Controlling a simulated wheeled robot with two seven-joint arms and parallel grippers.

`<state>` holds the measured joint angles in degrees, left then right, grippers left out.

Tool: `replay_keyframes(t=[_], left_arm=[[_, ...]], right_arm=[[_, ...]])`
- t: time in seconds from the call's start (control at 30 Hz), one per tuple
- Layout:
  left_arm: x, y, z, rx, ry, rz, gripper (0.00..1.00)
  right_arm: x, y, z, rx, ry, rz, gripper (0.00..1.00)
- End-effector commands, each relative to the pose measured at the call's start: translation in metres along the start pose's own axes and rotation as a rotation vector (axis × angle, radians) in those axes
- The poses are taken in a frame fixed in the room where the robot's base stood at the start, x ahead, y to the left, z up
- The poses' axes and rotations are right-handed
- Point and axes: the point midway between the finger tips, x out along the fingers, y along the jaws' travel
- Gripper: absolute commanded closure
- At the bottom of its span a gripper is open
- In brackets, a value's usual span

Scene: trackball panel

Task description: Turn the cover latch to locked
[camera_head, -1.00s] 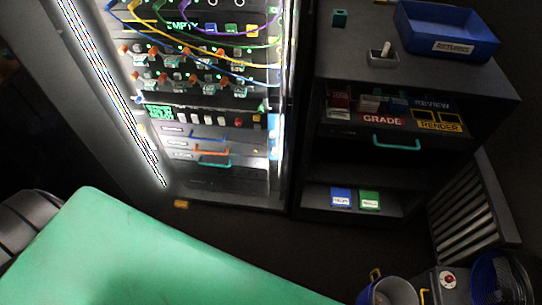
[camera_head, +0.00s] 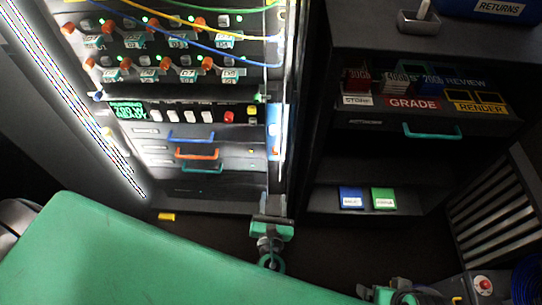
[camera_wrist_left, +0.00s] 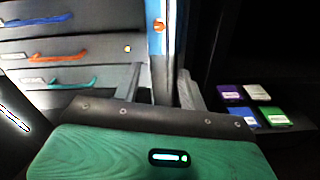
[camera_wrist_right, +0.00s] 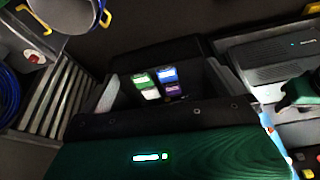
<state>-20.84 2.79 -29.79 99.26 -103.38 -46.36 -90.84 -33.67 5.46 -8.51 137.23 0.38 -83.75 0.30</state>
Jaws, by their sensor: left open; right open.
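I cannot make out a cover latch or a trackball for certain in any view. The lit rack's control strip, with a green display (camera_head: 128,110), white keys and a red button (camera_head: 229,117), shows in the head view. A blue upright strip (camera_head: 273,130) runs along the rack's right edge; a small orange round part (camera_wrist_left: 159,24) shows on it in the left wrist view. My left gripper (camera_head: 274,203) is low in front of the rack's right edge, its fingers (camera_wrist_left: 160,88) apart and empty. My right gripper's fingers (camera_wrist_right: 163,80) are apart, facing the dark cabinet.
Drawers with blue, orange and teal (camera_head: 203,170) handles sit below the strip. The dark cabinet (camera_head: 345,140) stands to the right, with blue (camera_head: 351,197) and green (camera_head: 384,198) boxes on its low shelf. A slatted panel (camera_head: 490,205) and a red button (camera_head: 484,284) are at far right.

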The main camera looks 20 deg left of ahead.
Motion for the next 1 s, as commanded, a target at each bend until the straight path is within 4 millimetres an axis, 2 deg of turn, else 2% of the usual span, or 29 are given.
replay_keyframes(t=[0.1,0.27,0.7,0.83,1.0], left_arm=[[0.0,0.001,0.014,0.046,-0.047,0.016,0.58],[0.011,0.002,0.019,0.058,-0.057,0.02,0.58],[0.099,0.003,0.023,0.054,-0.055,0.018,0.58],[0.119,0.003,0.024,0.054,-0.055,0.018,0.58],[0.134,0.004,0.024,0.054,-0.054,0.018,0.58]], right_arm=[[-0.01,0.0,0.0,0.001,0.007,0.0,0.0],[-0.014,0.0,0.0,0.001,0.008,0.0,0.0],[-0.015,0.0,0.0,0.001,0.011,0.0,0.0],[-0.017,0.0,0.0,0.001,0.012,0.0,0.0],[-0.019,0.0,-0.001,0.0,0.015,0.001,0.0]])
